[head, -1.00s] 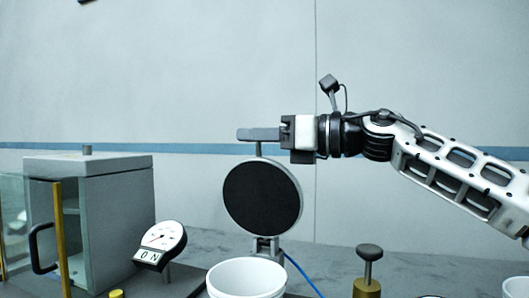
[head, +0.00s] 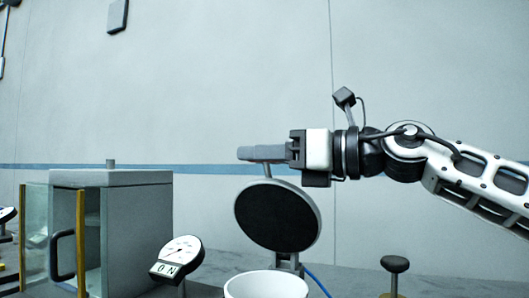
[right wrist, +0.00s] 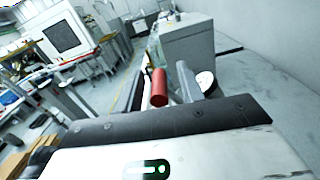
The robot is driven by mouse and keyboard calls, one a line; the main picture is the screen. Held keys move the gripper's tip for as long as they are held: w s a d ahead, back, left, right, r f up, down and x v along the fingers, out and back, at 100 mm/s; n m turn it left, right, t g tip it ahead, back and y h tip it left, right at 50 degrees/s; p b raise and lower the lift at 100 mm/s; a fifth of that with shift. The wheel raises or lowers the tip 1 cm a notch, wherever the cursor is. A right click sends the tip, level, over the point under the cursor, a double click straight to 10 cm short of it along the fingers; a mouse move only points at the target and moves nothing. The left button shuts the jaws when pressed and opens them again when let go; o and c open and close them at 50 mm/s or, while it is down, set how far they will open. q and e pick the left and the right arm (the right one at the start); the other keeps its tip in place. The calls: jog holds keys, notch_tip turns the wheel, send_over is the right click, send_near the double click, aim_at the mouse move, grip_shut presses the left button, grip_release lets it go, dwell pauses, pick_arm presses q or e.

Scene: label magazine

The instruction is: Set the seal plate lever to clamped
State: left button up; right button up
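The seal plate (head: 278,214) is a round black disc with a grey rim, facing me and slightly tilted. A thin lever stem (head: 268,171) rises from its top edge and leans left. My right gripper (head: 262,153) reaches in level from the right at the top of this stem. The fingers hide the handle in the head view. In the right wrist view the red lever handle (right wrist: 158,87) stands between the fingers of my right gripper (right wrist: 172,85), which look shut on it, though the contact at the right finger is unclear. My left gripper is out of view.
A grey cabinet (head: 140,225) with an open glass door stands at left. A dial gauge (head: 180,256) stands between it and the plate. A white cup (head: 266,285) is in front of the plate, and a dark knobbed post (head: 394,265) is at right.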

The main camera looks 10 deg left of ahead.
jog(key=r, duration=0.2)
jog(key=s+r, duration=0.1)
jog(key=r, duration=0.1)
jog(key=shift+r+p, duration=0.15)
jog(key=shift+p, duration=0.2)
jog(key=s+d+r+b, duration=0.1)
jog(key=s+d+r, duration=0.1)
jog(key=s+r, duration=0.6)
jog(key=s, duration=0.4)
jog(key=shift+s+d+r, duration=0.3)
jog(key=shift+s+r, duration=0.1)
